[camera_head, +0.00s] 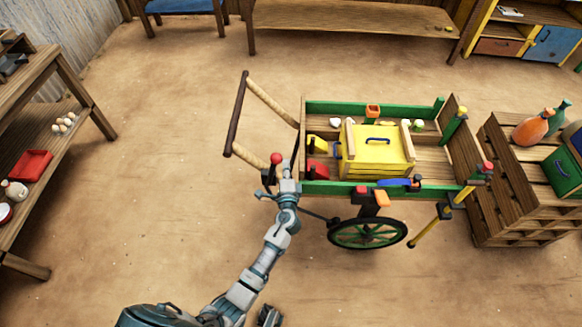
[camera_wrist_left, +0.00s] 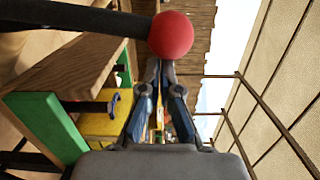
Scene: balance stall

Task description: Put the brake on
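The cart (camera_head: 455,172) is a wooden one with green rails and a spoked wheel (camera_head: 367,233). A dark lever (camera_wrist_left: 75,18) with a red ball knob (camera_head: 276,158) stands at its handle end; the knob also shows large in the left wrist view (camera_wrist_left: 171,35). My left gripper (camera_head: 288,172) is beside the knob. In the wrist view its fingertips come close together just below the knob, with nothing visible clasped between them. Whether they touch the knob or lever I cannot tell. A dark part at the head view's bottom edge may be my right gripper (camera_head: 270,316).
A yellow box (camera_head: 378,150) sits in the cart. The cart's handle (camera_head: 237,115) reaches left. Wooden crates (camera_head: 515,195) with bottles stand at the right. A shelf (camera_head: 60,95) stands at the left, and a bench (camera_head: 350,17) at the back. The floor between is clear.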

